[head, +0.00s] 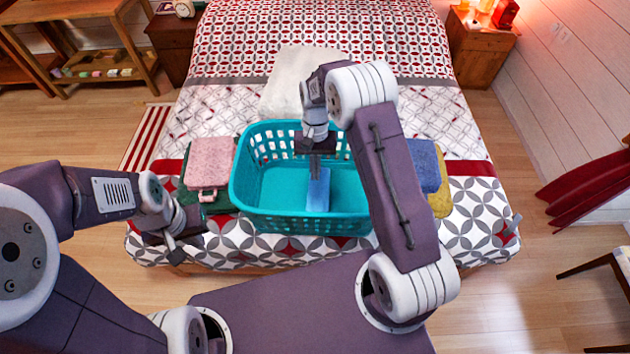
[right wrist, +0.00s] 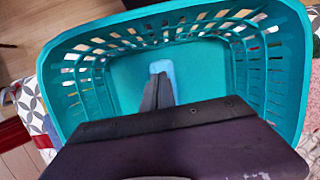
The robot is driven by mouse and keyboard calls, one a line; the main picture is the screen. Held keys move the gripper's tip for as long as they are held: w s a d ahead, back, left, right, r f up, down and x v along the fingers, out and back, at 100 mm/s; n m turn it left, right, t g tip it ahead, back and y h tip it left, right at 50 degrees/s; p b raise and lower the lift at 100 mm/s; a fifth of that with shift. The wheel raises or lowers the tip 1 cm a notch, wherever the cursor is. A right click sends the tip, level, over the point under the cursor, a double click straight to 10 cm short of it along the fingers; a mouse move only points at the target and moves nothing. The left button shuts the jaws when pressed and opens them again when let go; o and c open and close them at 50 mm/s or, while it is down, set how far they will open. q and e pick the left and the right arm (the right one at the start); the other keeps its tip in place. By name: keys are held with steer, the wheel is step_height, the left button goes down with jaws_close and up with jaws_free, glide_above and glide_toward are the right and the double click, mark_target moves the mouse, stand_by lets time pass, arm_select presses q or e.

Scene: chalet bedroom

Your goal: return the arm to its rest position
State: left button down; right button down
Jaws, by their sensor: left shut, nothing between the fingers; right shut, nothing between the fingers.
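My right arm reaches over the bed, and its gripper (head: 315,172) is shut and empty, pointing down into the teal laundry basket (head: 240,180). A light blue folded cloth (head: 319,190) lies in the basket, just below and beside the fingertips; I cannot tell whether they touch it. In the right wrist view the shut fingers (right wrist: 157,92) show in front of the cloth (right wrist: 162,68), inside the basket (right wrist: 300,60). My left gripper (head: 176,255) is shut and empty at the left front of the bed, low near its edge.
Pink (head: 211,162) and green (head: 190,196) folded cloths lie left of the basket. Blue (head: 424,165) and yellow (head: 441,196) ones lie right of it, partly behind my right arm. A white pillow-like thing (head: 290,75) lies behind.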

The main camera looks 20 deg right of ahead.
step_height(320, 180, up, 10)
steer(key=s+d+t, duration=0.1)
steer(key=t, duration=0.1)
arm_select(q)
steer(key=shift+w, duration=0.25)
arm_select(e)
steer(key=s+d+f+n+t, duration=0.1)
steer(key=s+d+n, duration=0.1)
steer(key=s, duration=1.2)
steer(key=shift+s+d+f+n+t+h, duration=0.2)
steer(key=shift+f+n+t+h, duration=0.1)
steer(key=shift+f+n+t, duration=0.15)
arm_select(q)
steer(key=shift+s, duration=0.1)
arm_select(e)
steer(key=shift+s+r, duration=0.1)
